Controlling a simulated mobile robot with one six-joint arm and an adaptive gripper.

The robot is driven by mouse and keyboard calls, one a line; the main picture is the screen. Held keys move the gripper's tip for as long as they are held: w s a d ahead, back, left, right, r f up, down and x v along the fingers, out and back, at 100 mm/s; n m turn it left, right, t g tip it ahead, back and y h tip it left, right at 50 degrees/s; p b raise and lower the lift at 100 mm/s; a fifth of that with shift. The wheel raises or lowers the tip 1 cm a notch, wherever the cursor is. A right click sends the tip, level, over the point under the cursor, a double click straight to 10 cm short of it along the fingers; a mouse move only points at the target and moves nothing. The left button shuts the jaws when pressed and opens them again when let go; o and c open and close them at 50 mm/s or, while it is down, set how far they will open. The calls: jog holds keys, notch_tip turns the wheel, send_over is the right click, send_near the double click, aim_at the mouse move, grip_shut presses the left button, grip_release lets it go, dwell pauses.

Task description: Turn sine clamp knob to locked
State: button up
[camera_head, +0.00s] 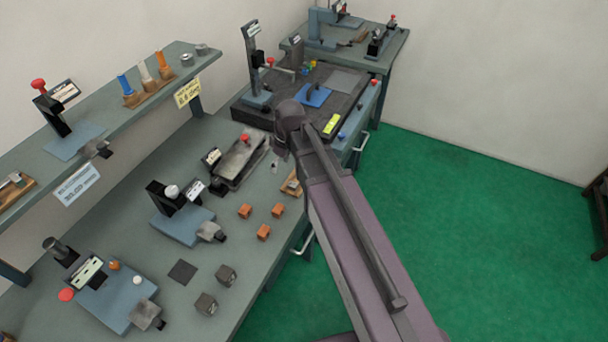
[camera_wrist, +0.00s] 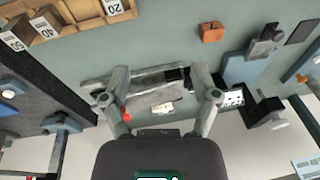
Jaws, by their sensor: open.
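A long grey metal plate fixture (camera_head: 238,163) lies on the grey-green bench, with a red knob (camera_head: 245,138) at its far end. It looks like the sine plate, but I cannot read its label or the knob's position. The wrist view shows the same fixture (camera_wrist: 155,92) below my gripper, its red knob (camera_wrist: 126,117) close beside the left finger. My gripper (camera_wrist: 161,73) is open, its two fingers wide apart with nothing between them. In the head view my gripper (camera_head: 279,150) is small and partly hidden by my arm, just right of the fixture.
A black block with a white label (camera_head: 212,158) stands at the fixture's left. Several orange blocks (camera_head: 264,232) and a blue-based fixture with a white knob (camera_head: 180,226) are nearer. A dark surface plate (camera_head: 283,88) lies beyond. The green floor (camera_head: 470,190) is open at right.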

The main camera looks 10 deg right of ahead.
jog(key=s+d+m+h, duration=0.1)
jog(key=s+d+m, duration=0.3)
jog(key=d, duration=0.2)
jog(key=shift+s+d+f+m+b, duration=0.2)
jog(key=shift+f+m+b, duration=0.1)
jog(key=shift+f+m, duration=0.15)
jog(key=s+d+m+h, duration=0.1)
jog(key=s+d+m, duration=0.4)
jog(key=d, duration=0.1)
jog(key=shift+s+d+f+b, duration=0.15)
jog(key=shift+s+f+b, duration=0.1)
jog(key=shift+f+b, duration=0.15)
dwell(1.2)
